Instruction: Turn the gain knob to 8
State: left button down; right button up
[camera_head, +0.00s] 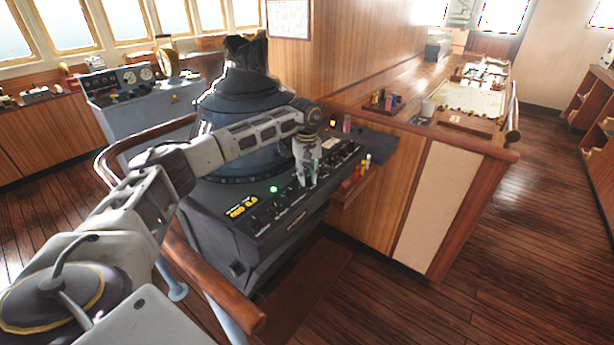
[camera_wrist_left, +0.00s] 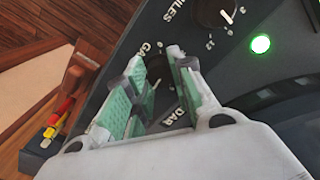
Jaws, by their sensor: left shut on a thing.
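The gain knob (camera_wrist_left: 157,68) is a small dark knob on the black console panel, between my left fingertips in the left wrist view. Its label is partly covered by a finger, and its pointer and most of its scale are hidden, so I cannot read its setting. My left gripper (camera_head: 306,182) reaches down onto the sloping radar console (camera_head: 262,231) in the head view. Its green-padded fingers also show in the left wrist view (camera_wrist_left: 158,90), shut on the knob. My right gripper is in neither view.
Another dark knob, marked MILES (camera_wrist_left: 213,12), sits beside a lit green lamp (camera_wrist_left: 260,44). Pens (camera_head: 362,168) stand in a small wooden holder at the console's right side. A wooden handrail (camera_head: 215,285) runs along its left front.

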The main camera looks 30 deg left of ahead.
pick_arm(q)
jog(key=shift+w+r, duration=0.1)
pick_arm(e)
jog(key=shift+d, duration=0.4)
pick_arm(q)
jog(key=c, duration=1.2)
grip_release()
jog(key=shift+r, duration=0.6)
notch_tip(320, 180, up, 11)
jog(key=shift+f, duration=0.15)
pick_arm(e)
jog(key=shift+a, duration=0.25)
pick_arm(q)
notch_tip(320, 180, up, 9)
jog(key=p, duration=0.9)
send_over(307, 178)
jog(key=shift+w, duration=0.1)
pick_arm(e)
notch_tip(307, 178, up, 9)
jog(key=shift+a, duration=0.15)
pick_arm(q)
jog(key=shift+r+p, duration=0.55)
jog(key=shift+p, duration=0.05)
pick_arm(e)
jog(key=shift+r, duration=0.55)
